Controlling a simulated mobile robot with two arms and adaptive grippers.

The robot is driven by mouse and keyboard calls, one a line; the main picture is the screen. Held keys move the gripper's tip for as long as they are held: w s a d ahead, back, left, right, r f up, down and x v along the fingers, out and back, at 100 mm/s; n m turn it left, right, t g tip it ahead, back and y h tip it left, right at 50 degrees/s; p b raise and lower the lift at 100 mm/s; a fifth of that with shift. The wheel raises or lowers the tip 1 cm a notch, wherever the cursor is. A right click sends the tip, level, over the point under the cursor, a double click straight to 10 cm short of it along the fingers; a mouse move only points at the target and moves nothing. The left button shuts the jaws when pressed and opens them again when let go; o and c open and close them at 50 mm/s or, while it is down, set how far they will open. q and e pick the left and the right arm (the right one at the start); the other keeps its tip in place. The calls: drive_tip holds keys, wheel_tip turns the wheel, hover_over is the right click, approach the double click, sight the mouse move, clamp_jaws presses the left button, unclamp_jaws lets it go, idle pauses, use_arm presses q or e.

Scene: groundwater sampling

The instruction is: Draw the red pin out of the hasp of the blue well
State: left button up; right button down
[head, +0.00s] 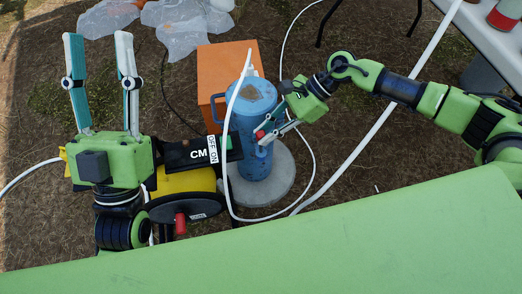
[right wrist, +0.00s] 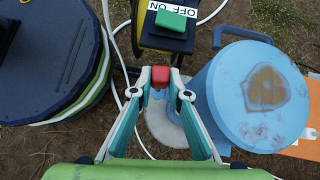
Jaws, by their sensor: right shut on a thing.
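The blue well (head: 256,135) stands upright on a round concrete pad (head: 272,185) in the middle of the head view. Its lid (right wrist: 262,95) fills the right of the right wrist view. The red pin (head: 260,134) shows as a small red head at the well's side; it also shows in the right wrist view (right wrist: 160,77). My right gripper (head: 264,137) is shut on the red pin, with a fingertip on each side of it (right wrist: 160,88). The hasp and the pin's shaft are hidden, so I cannot tell how deep the pin sits. My left gripper (head: 97,55) is open and empty, pointing up at the left.
An orange box (head: 222,72) stands behind the well. A yellow reel with a black control box (head: 190,153) stands close left of the well. A white hose (head: 228,165) loops around the well. Plastic bags (head: 180,28) lie at the back; a white table (head: 490,35) stands at the right.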

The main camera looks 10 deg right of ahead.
use_arm(q)
drive_tip(key=shift+w+d+f+g+y+p, duration=0.15)
drive_tip(key=shift+w+f+g+y+p, duration=0.15)
drive_tip(key=shift+w+f+g, duration=0.55)
drive_tip(key=shift+w+d+f+g+y+p, duration=0.1)
drive_tip(key=shift+w+f+g+y+p, duration=0.15)
drive_tip(key=shift+w+f+g, duration=0.6)
use_arm(e)
drive_tip(key=shift+r, duration=0.85)
use_arm(q)
drive_tip(key=shift+f+t, duration=0.3)
drive_tip(key=shift+f, duration=0.1)
use_arm(e)
drive_tip(key=shift+r, duration=0.1)
